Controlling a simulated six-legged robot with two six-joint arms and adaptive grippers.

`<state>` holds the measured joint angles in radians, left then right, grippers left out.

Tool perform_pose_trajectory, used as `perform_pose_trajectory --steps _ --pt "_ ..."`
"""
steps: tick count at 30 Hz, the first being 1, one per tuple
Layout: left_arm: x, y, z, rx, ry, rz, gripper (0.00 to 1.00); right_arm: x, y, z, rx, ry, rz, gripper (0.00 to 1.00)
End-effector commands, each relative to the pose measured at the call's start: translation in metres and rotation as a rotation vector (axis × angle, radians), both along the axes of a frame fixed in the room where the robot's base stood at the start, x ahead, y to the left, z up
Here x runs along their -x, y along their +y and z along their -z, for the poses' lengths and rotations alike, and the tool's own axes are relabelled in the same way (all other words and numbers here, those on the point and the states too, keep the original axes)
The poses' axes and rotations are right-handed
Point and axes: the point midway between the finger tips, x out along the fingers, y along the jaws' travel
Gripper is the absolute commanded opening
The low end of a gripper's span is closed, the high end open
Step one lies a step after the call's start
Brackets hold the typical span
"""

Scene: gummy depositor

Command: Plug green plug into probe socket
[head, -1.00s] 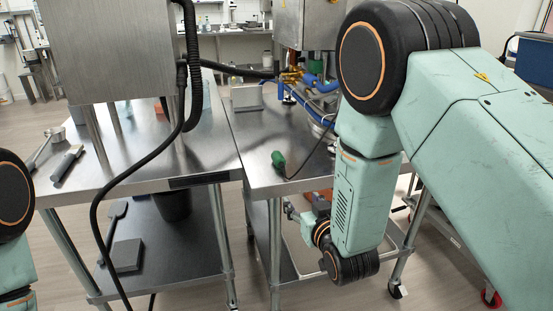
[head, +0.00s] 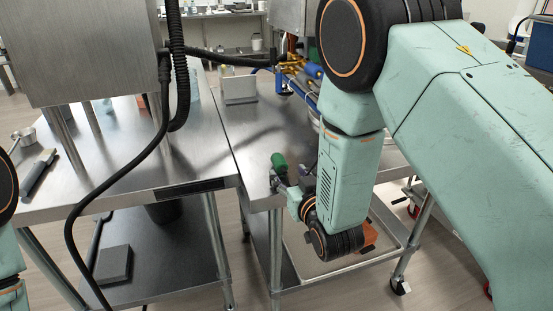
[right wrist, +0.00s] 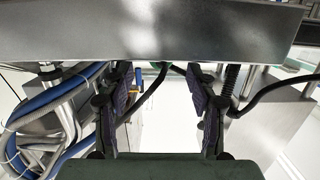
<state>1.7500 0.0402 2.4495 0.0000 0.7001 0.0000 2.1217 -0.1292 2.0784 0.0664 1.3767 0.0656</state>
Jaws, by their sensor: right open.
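The green plug (head: 279,162) sits at the front edge of the right-hand steel table (head: 262,140). My right gripper (head: 276,182) is open at that edge, just below and in front of the plug in the head view. In the right wrist view the two fingers of my right gripper (right wrist: 159,80) stand apart, with nothing gripped between them. A small bit of the green plug (right wrist: 159,65) shows between the fingertips, mostly hidden by the steel edge. I cannot make out the probe socket. My left gripper is out of view.
Brass fittings and blue hoses (head: 299,72) hang under the machine at the back. A black cable (head: 110,190) hangs in front of the left table (head: 120,205). A small light plate (head: 239,88) stands behind the plug. A lower shelf (head: 310,262) lies beneath my right forearm.

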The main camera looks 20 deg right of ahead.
Motion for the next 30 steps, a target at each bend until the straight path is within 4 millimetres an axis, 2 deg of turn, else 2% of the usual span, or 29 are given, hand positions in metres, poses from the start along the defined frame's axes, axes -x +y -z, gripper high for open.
perform_pose_trajectory --steps 4,8,14,24,30 --pt "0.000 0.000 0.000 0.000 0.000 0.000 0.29 0.002 0.000 0.000 0.000 -0.001 0.000 0.57" --pt "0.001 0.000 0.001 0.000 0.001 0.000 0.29 -0.006 0.000 0.002 0.000 -0.002 0.000 0.57" --pt "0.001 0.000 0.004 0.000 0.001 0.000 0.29 -0.024 0.001 0.006 0.000 -0.001 0.000 0.57" --pt "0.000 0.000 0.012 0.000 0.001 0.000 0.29 -0.066 0.001 0.014 -0.001 -0.001 0.000 0.57" --pt "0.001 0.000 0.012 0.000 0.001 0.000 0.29 -0.073 0.002 0.014 0.000 0.001 0.000 0.57"
